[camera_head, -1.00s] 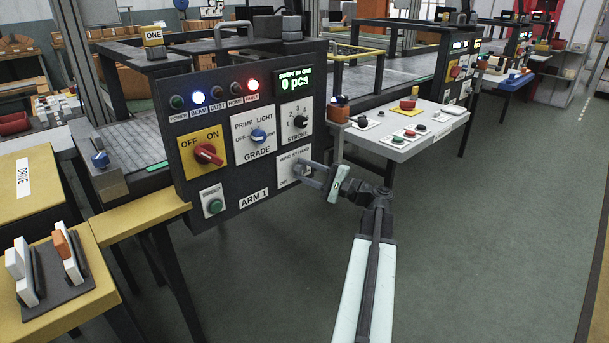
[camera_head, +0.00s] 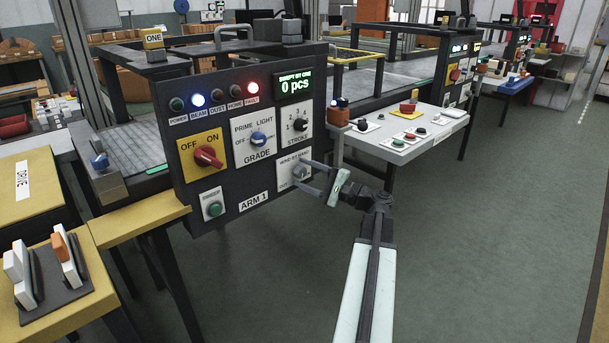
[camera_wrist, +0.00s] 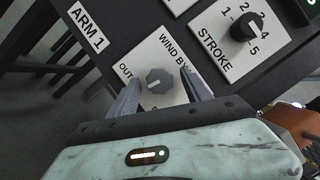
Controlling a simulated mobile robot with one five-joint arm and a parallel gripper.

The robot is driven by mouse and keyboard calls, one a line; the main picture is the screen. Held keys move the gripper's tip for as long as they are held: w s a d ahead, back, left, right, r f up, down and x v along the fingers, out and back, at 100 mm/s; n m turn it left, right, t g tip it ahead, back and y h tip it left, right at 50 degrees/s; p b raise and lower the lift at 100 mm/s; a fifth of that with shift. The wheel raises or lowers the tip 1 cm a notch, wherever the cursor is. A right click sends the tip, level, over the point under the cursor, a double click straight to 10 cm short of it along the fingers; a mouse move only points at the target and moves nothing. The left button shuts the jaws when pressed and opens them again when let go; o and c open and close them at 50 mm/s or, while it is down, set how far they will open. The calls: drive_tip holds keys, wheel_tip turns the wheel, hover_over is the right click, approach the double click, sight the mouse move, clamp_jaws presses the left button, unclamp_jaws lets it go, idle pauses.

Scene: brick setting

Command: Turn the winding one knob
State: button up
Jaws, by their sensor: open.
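The winding knob (camera_wrist: 159,80) is a small grey lobed knob with a pale pointer line, on a white plate (camera_wrist: 146,54) marked "WIND BY" and "OUT". In the head view the knob (camera_head: 300,171) sits at the lower right of the dark ARM 1 panel, partly hidden by a finger. My gripper (camera_wrist: 160,84) is open, with one finger on each side of the knob in the wrist view. A gap shows between each finger and the knob there. In the head view my gripper (camera_head: 303,174) reaches the plate from the right. I cannot tell whether the fingertips touch the plate.
The STROKE knob (camera_head: 299,125) is just above, and the GRADE knob (camera_head: 258,138) and red OFF/ON switch (camera_head: 208,156) are to the left. A green button (camera_head: 214,209) is lower left. A white control table (camera_head: 400,130) stands right of the panel. The floor at right is clear.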

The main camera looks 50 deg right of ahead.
drive_tip(key=b+v, duration=0.1)
drive_tip(key=v, duration=0.6)
drive_tip(key=shift+s, duration=0.35)
drive_tip(key=shift+d+f, duration=0.1)
idle(0.4)
